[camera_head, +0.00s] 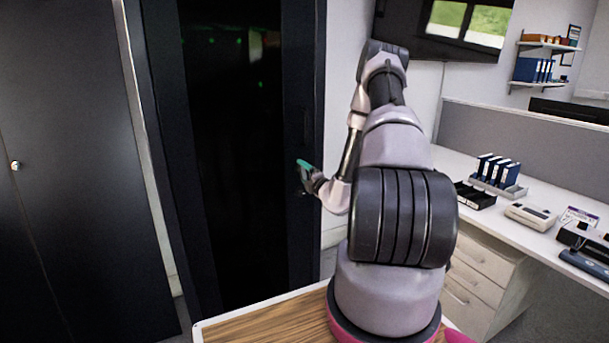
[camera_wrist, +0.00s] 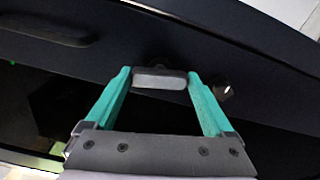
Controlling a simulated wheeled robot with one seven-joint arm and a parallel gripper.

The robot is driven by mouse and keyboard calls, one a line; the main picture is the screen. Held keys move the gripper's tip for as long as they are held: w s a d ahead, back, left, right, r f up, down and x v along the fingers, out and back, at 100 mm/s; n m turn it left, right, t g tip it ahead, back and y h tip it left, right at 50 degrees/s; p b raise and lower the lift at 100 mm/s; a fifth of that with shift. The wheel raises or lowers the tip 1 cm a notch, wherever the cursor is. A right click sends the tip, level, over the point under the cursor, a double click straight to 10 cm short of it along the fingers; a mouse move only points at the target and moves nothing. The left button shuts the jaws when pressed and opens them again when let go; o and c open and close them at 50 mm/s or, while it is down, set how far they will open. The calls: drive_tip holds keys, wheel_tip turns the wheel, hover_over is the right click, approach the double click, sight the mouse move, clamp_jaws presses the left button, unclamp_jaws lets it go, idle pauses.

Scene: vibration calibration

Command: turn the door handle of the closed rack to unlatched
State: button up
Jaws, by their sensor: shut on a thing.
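The closed rack (camera_head: 305,105) is a tall dark cabinet with a dark glass door (camera_head: 235,170) and small green lights behind it. My gripper (camera_head: 304,166) is at the right edge of this door. In the wrist view, my gripper (camera_wrist: 158,76) has its two teal fingers on either side of the door handle (camera_wrist: 160,83), a small grey-faced piece on the dark frame. The fingers are shut on the handle. The handle is hidden by my gripper in the head view.
A dark cabinet (camera_head: 70,150) stands to the left. A desk (camera_head: 520,235) with binders (camera_head: 498,170) and a black tray (camera_head: 474,195) lies to the right. A wood-topped surface (camera_head: 265,322) is at the front. The wrist view shows a round metal piece (camera_wrist: 223,92) beside the handle.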

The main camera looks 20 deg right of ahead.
drive_tip(key=shift+m, duration=1.1)
drive_tip(key=o, duration=1.1)
drive_tip(key=s, duration=1.1)
drive_tip(key=shift+d, duration=0.2)
drive_tip(key=shift+w, duration=0.1)
